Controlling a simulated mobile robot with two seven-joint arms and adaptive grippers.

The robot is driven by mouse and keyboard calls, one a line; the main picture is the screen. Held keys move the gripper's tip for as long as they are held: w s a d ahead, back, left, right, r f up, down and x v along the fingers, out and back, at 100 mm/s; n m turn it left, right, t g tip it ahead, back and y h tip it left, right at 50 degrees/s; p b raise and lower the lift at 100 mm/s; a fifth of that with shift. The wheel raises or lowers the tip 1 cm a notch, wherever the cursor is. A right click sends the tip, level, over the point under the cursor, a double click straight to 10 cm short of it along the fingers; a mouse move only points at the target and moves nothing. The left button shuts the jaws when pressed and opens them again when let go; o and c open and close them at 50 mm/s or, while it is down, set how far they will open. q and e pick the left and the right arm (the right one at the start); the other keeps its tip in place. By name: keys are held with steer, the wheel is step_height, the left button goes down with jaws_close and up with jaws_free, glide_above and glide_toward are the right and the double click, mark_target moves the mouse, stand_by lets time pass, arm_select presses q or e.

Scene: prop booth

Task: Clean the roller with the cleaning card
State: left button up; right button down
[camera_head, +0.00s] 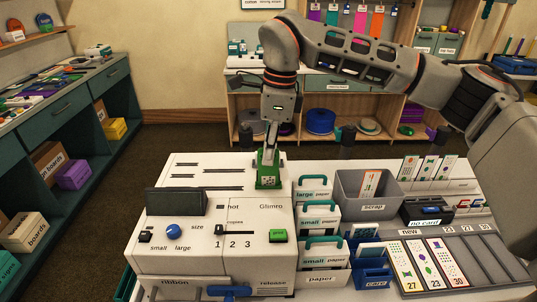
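My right gripper (270,147) points straight down over the right part of the white printer's top (178,200). Its fingers are close together and look shut on a small green piece with a pale, dotted face (268,179). The green piece stands at the printer's top surface; I cannot tell whether it is a card or part of the machine. No roller can be made out, and no card is clearly marked as the cleaning card. My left gripper is not in view.
Right of the printer are paper drawers (321,223), a grey scrap bin (345,186) with a card in it, a blue box (374,278), a dark "no card" device (428,212) and a slotted tray (480,252) with several printed cards. Shelves line the back and left.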

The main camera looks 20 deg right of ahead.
steer(key=shift+f, duration=0.1)
stand_by(0.5)
steer(key=shift+f+b, duration=1.35)
steer(key=shift+f, duration=1.8)
steer(key=shift+r, duration=0.25)
steer(key=shift+r+p, duration=0.9)
steer(key=shift+p, duration=0.1)
steer(key=shift+r+p, duration=0.4)
steer(key=shift+r, duration=1.7)
steer(key=shift+r, duration=0.1)
step_height(320, 180, up, 4)
steer(key=r, duration=0.1)
glide_above(266, 189)
steer(key=shift+w+d+f, duration=0.25)
steer(key=shift+w+d, duration=0.15)
steer(key=shift+d, duration=0.05)
